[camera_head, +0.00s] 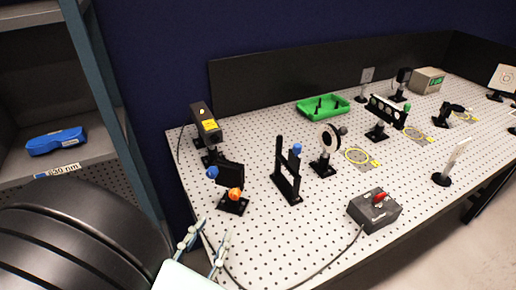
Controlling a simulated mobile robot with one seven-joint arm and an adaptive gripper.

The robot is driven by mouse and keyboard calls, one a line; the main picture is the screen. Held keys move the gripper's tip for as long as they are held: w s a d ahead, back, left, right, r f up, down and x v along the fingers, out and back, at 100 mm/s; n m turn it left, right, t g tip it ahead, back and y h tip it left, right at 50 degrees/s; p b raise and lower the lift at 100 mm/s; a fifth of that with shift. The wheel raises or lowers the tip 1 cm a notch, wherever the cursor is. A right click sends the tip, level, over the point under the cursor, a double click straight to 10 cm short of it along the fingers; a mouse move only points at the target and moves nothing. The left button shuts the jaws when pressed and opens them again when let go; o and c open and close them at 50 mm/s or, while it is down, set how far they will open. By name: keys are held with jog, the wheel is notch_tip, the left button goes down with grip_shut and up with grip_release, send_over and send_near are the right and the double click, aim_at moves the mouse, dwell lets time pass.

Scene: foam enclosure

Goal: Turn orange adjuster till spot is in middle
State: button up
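The orange adjuster (235,194) is a knob low on a black mirror mount (230,175) at the left of the perforated table. A blue knob (212,172) sits on the same mount, higher and to the left. My gripper (210,228) is at the bottom edge of the view, below the orange adjuster and apart from it. Its two pale fingers are spread with nothing between them. A white screen (503,77) with a ring mark stands at the far right. Any light spot on it is too small to make out.
The black laser box (204,122) with a yellow label stands behind the mount. A black frame (287,172) with a blue knob stands to its right. A grey box with a red switch (375,209) and cable is near the front. A green tray (322,106) lies behind.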

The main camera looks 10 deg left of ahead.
aim_at(233, 197)
jog(key=w, duration=0.7)
jog(key=w+d+p, duration=0.1)
jog(key=w, duration=0.2)
jog(key=shift+w, duration=0.25)
grip_shut()
